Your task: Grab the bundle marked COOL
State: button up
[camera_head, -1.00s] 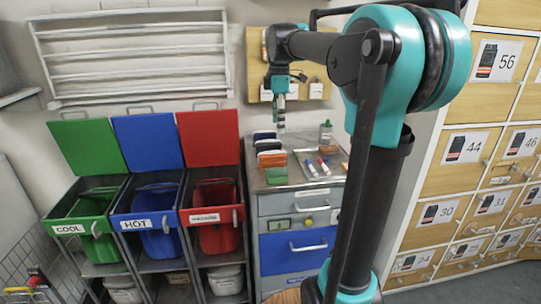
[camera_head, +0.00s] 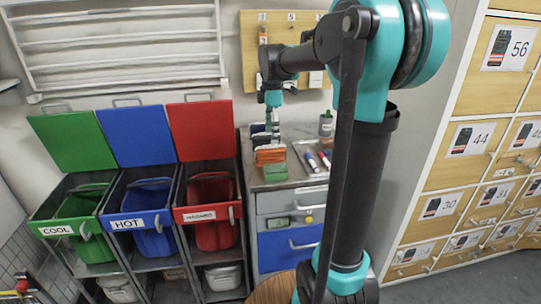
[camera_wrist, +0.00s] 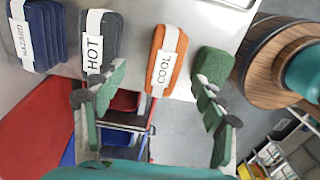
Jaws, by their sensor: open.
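The orange bundle with a white band marked COOL (camera_wrist: 165,62) lies on the grey bench top in the wrist view. An orange bundle also shows in the head view (camera_head: 270,156). My gripper (camera_wrist: 160,80) is open and empty, with its green fingers apart on either side of the COOL bundle in the picture. In the head view my gripper (camera_head: 272,120) hangs above the row of bundles. I cannot tell its exact height. A dark grey bundle marked HOT (camera_wrist: 100,38) is left of COOL, and a green bundle (camera_wrist: 214,64) is right of it.
A dark blue bundle marked HAZARD (camera_wrist: 40,38) lies further left. The bench (camera_head: 262,187) also holds a tray with markers (camera_head: 318,160) and a bottle (camera_head: 326,124). Green, blue and red lidded bins stand left of it; numbered lockers (camera_head: 460,140) stand right.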

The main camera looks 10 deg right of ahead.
aim_at(271, 146)
jog(key=shift+s+a+f, duration=0.15)
jog(key=shift+f, duration=1.65)
jog(key=shift+s+a+f, duration=0.15)
jog(key=shift+f, duration=1.6)
jog(key=c, duration=1.4)
